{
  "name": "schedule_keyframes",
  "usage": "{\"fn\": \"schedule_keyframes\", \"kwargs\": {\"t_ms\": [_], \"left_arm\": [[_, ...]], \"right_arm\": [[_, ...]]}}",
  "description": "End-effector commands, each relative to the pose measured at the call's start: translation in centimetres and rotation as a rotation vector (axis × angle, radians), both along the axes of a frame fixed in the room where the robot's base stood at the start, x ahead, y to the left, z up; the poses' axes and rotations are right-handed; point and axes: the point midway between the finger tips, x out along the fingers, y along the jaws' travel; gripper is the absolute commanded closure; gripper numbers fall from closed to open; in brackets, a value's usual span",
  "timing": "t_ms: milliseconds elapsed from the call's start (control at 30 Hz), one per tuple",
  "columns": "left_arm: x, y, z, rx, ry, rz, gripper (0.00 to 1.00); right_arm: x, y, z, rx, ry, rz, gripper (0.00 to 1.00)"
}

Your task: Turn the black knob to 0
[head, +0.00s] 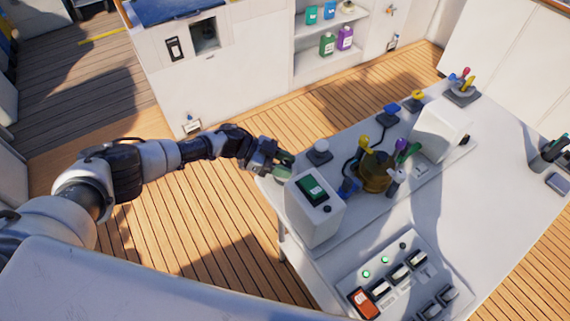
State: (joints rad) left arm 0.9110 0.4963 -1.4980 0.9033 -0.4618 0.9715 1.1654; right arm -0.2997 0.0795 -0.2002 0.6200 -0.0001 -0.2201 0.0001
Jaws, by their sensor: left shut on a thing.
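My left gripper (283,167) reaches in from the left to the left corner of the white console (436,214), beside a white box with a green rocker switch (312,189). Its green-tipped fingers are close together. What I take to be the black knob lies between them, but it is too small and covered for its pointer or any 0 mark to be read. A small black button-like part (327,209) shows on the white box, apart from the gripper. My right gripper is not in view.
A grey-white round-topped part (319,151) stands close to the gripper. A brass fitting with coloured handles (375,172) is farther right. A switch panel with a red switch (364,303) is at the front. Shelves with bottles (327,43) stand behind; the wooden floor on the left is clear.

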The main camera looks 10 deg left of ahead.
Motion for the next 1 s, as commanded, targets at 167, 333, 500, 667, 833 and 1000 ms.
{"fn": "schedule_keyframes", "kwargs": {"t_ms": [167,333,500,667,833,1000], "left_arm": [[0.0,0.0,0.0,-0.001,0.000,0.001,0.42],[0.0,0.0,0.0,-0.001,0.000,0.001,0.37],[0.0,0.2,0.1,0.000,0.000,0.001,0.37],[0.1,2.0,0.7,0.001,-0.001,0.003,0.37],[0.0,5.2,2.0,0.001,-0.002,0.003,0.37],[0.1,8.1,3.2,0.000,-0.002,0.004,0.37]], "right_arm": [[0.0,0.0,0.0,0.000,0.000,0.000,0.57],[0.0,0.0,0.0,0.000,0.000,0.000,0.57],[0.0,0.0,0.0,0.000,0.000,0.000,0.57],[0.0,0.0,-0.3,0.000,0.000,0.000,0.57],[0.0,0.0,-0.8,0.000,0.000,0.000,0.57],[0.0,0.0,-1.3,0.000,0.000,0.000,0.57]]}}
